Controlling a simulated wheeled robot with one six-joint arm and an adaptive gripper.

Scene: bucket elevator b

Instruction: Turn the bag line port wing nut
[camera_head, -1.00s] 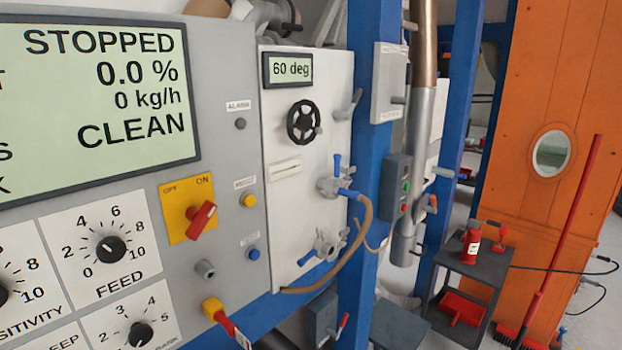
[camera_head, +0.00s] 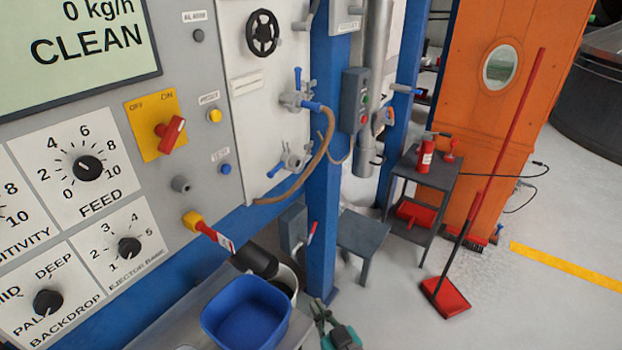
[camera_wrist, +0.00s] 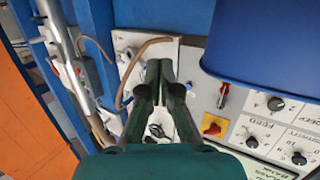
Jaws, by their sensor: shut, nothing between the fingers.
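On the white panel in the head view are two grey ports. The upper port (camera_head: 297,99) has blue handles and a tan hose (camera_head: 318,165) running from it. The lower port (camera_head: 291,160) has a grey clamp and a blue handle. No label tells me which is the bag line port, and the wing nut is too small to make out. My gripper (camera_head: 322,309) is at the bottom of the head view, below and apart from the panel. In the wrist view my gripper (camera_wrist: 159,66) is shut and empty, its fingers covering part of the white panel (camera_wrist: 191,65).
A blue bin (camera_head: 246,312) and a dark cylinder (camera_head: 255,259) are left of my gripper. A blue post (camera_head: 325,200) stands right of the panel. A grey stool (camera_head: 362,236) and a cart (camera_head: 428,178) are further right. Open floor lies at lower right.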

